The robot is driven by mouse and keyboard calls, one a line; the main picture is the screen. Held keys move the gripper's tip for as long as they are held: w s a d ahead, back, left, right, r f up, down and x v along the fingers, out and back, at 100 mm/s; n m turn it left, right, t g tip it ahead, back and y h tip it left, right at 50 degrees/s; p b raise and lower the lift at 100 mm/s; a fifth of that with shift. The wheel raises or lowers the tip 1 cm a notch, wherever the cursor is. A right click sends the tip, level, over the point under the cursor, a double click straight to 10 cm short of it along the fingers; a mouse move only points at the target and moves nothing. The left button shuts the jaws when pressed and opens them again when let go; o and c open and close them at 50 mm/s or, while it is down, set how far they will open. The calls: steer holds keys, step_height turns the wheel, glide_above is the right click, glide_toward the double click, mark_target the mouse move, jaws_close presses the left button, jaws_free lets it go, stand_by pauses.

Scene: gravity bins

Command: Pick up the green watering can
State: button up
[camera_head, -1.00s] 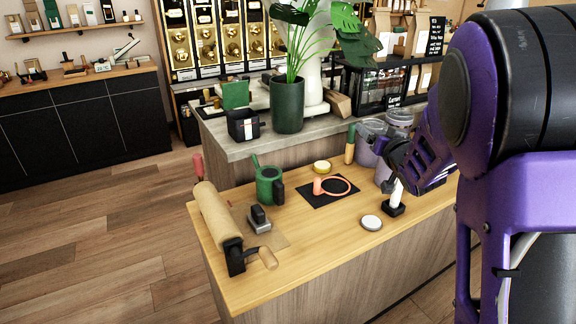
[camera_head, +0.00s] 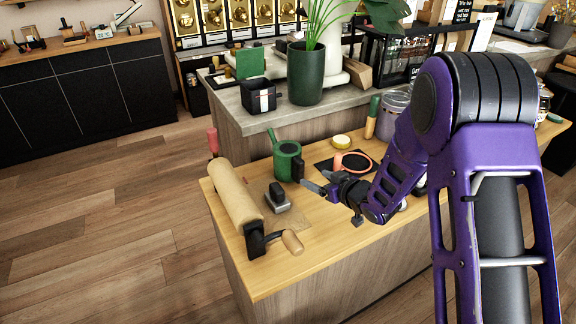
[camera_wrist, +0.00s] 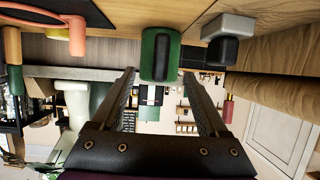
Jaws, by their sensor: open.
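The green watering can (camera_head: 284,162) stands upright on the wooden counter, with its spout up at the left and its black handle on the right. My gripper (camera_head: 315,181) is low over the counter, just right of the can, with its fingers pointing at the handle side. In the wrist view, which is upside down, the can (camera_wrist: 147,56) shows at top centre with its dark handle facing me. My open fingers (camera_wrist: 158,75) lie to either side of it in that picture. The gap is empty, and I cannot tell whether they reach the handle.
A paper roll (camera_head: 234,192) on a stand with a crank and a small grey-black block (camera_head: 278,197) lie left and in front. An orange ring (camera_head: 353,163) lies on a black mat behind my gripper. A yellow tin (camera_head: 341,141) and a jar (camera_head: 391,118) stand farther back.

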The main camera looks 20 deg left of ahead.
mark_target(302, 169)
steer(key=x, duration=0.9)
steer(key=shift+w+a+r+b, duration=0.1)
steer(key=shift+a+r+b, duration=0.1)
steer(key=shift+a+b, duration=0.15)
jaws_close()
stand_by(0.9)
steer(key=shift+a+r, duration=0.1)
steer(key=shift+r, duration=0.1)
